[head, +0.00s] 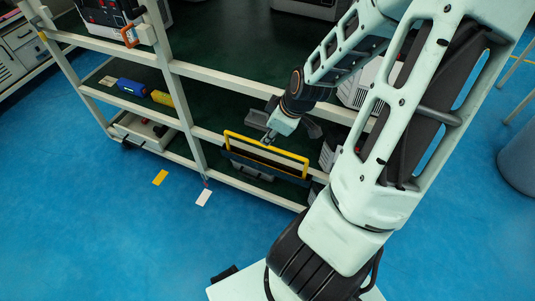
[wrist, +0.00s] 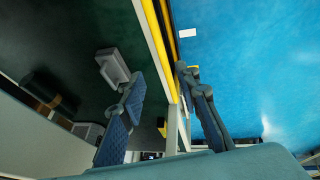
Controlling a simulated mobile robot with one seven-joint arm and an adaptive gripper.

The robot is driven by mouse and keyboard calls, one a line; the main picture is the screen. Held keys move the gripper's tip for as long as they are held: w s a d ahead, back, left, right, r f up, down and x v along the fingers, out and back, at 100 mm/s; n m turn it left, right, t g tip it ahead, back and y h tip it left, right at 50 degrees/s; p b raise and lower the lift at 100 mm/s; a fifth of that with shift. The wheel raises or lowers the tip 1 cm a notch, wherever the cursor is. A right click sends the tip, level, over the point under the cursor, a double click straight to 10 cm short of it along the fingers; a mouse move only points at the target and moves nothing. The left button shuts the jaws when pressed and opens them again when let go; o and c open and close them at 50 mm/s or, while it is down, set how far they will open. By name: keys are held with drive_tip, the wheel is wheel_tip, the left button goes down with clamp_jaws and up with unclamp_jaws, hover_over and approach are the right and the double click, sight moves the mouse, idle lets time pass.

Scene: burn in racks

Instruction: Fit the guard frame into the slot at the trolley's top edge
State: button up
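A yellow guard frame (head: 290,154) stands at the front of the rack in the head view, with a dark panel (head: 262,168) below its top bar. My gripper (head: 268,138) is at the top bar, left of its middle. In the wrist view, my gripper (wrist: 160,80) has its two fingers wide apart. A yellow bar (wrist: 160,48) runs between them, nearer the right finger. I cannot tell whether a finger touches it. The frame's lower edge and any slot are not clear. No separate trolley can be told apart from the rack.
Pale rack rails (head: 225,78) and an upright post (head: 182,100) stand close to the frame. Blue (head: 131,87) and yellow (head: 162,98) items lie on the left shelf. A yellow card (head: 160,177) and a white card (head: 203,197) lie on the otherwise clear blue floor.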

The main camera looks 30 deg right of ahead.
sight(261, 145)
drive_tip(key=b+x, duration=0.2)
drive_tip(key=x, duration=0.2)
drive_tip(key=shift+w+f, duration=0.15)
drive_tip(key=shift+f, duration=0.25)
drive_tip(key=b+x, duration=0.3)
drive_tip(key=x, duration=0.2)
drive_tip(key=shift+a+f+b, duration=0.1)
drive_tip(key=shift+a+b, duration=0.15)
drive_tip(key=shift+b, duration=0.15)
clamp_jaws()
